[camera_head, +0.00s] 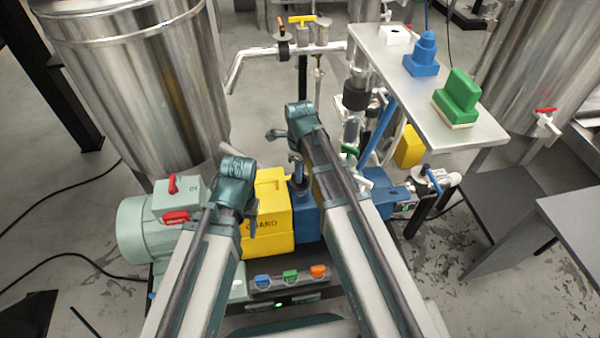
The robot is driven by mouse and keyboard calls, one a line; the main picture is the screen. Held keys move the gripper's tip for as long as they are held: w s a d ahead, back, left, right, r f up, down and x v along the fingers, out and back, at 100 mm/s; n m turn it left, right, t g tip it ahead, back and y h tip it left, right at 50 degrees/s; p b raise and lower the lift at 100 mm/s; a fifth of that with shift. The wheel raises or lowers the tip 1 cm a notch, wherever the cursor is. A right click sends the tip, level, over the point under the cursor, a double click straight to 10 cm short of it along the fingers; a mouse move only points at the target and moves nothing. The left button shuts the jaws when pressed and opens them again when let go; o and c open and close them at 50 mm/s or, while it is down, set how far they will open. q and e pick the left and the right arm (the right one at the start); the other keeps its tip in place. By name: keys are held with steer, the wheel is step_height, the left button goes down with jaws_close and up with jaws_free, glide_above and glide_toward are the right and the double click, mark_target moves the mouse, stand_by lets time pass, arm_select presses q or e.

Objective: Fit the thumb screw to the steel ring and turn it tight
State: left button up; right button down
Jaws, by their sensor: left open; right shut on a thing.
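My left gripper (251,216) is over the near left side of the yellow guard; its fingers are small and mostly hidden by my own wrist, and it is open. My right gripper (277,134) is further back and to the right, above the blue pump, partly behind my wrist. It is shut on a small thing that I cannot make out. I cannot pick out the thumb screw or the steel ring in this view; my arms cover part of the skid.
A green motor (145,230) stands left of the yellow guard (268,240), with a blue pump (305,205) to its right. A metal shelf (465,138) at the right holds a blue block (423,60) and a green block (457,100). A steel tank (140,90) stands behind left.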

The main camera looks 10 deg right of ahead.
steer(key=shift+f+b, duration=0.4)
steer(key=shift+f, duration=0.1)
steer(key=c, duration=0.8)
jaws_free()
step_height(320, 180, up, 14)
steer(key=p, duration=1.4)
